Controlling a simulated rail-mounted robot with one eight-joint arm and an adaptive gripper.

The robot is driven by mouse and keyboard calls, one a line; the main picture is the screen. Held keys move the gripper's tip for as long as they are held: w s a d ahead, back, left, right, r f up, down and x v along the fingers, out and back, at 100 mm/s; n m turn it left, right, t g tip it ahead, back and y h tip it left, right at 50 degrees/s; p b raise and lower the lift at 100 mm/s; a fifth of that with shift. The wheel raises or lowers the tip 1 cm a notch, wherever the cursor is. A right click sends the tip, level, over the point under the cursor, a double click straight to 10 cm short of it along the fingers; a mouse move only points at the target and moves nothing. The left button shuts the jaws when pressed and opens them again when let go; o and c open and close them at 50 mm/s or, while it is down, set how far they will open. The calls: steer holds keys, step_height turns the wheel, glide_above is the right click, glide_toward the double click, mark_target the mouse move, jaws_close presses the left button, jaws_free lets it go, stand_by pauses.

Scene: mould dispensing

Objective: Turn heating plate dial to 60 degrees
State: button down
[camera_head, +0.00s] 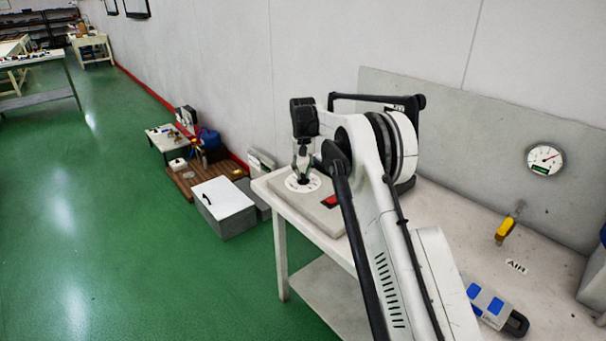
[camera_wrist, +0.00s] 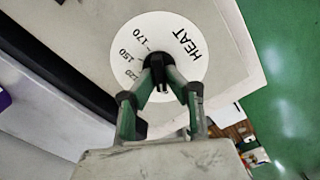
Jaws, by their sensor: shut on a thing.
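The heating plate (camera_head: 328,214) is a pale flat unit on the left end of the white bench, with a red display or switch on its front side. Its white round dial face (camera_head: 291,185) lies under my gripper (camera_head: 303,176). In the wrist view the dial face (camera_wrist: 190,75) shows the word HEAT and the marks 170, 150 and 120. My gripper (camera_wrist: 158,75) is shut on the black dial knob (camera_wrist: 154,66) at its centre. Part of the scale is hidden behind my fingers, and I cannot read the knob's setting.
The white bench (camera_head: 283,213) runs along the wall. A round gauge (camera_head: 545,159), a yellow-handled valve (camera_head: 505,229) and a grey device with blue patches (camera_head: 488,302) are to the right. A white box (camera_head: 222,203) stands on the green floor at left.

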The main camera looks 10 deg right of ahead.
mark_target(303, 174)
stand_by(0.4)
steer(key=c, duration=1.8)
jaws_free()
step_height(303, 174, up, 12)
steer(key=shift+r, duration=0.1)
